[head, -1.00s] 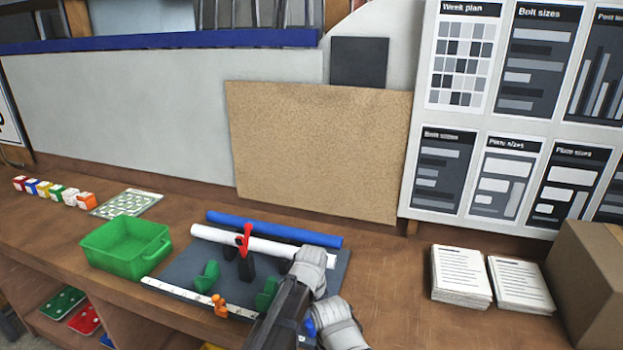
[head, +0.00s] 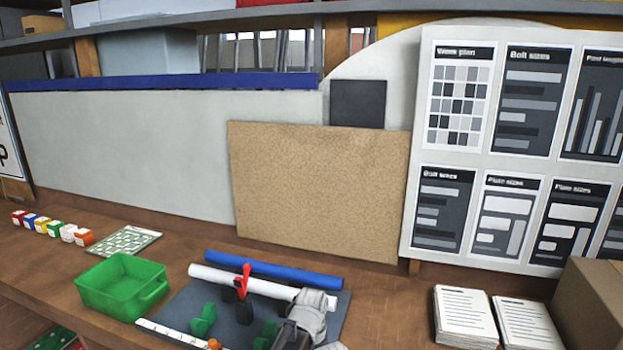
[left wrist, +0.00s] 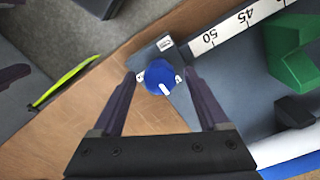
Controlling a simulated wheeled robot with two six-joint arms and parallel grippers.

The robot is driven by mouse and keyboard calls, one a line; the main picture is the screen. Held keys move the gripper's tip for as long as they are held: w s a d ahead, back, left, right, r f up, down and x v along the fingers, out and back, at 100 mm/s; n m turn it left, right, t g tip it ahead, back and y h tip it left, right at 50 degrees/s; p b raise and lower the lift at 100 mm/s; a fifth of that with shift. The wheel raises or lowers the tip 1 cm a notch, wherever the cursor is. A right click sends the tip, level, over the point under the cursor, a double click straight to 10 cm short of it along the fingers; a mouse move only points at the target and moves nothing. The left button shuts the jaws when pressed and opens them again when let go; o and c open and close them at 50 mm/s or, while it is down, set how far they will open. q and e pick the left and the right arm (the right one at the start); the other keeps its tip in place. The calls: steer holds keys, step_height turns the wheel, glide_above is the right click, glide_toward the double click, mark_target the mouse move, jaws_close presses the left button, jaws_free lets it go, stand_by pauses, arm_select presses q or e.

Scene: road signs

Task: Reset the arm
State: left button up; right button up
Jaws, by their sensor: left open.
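My left gripper (left wrist: 160,77) shows in the left wrist view with its two dark fingers spread apart. A round blue knob (left wrist: 160,75) with a white mark shows between the fingertips; I cannot tell whether they touch it. The knob is on a small dark block with white labels. In the head view only grey and dark parts of an arm show at the bottom, over the right part of the grey mat (head: 180,312). My right gripper cannot be made out.
A ruler strip (head: 172,332) borders the mat, which bears a white roll (head: 215,275), a blue roll (head: 270,270), a red-handled tool (head: 245,275) and green blocks (head: 202,320). A green bin (head: 120,285) stands left, paper stacks (head: 465,318) and a cardboard box (head: 595,300) right.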

arm_select(q)
steer(key=shift+m, duration=1.2)
steer(key=shift+s, duration=0.1)
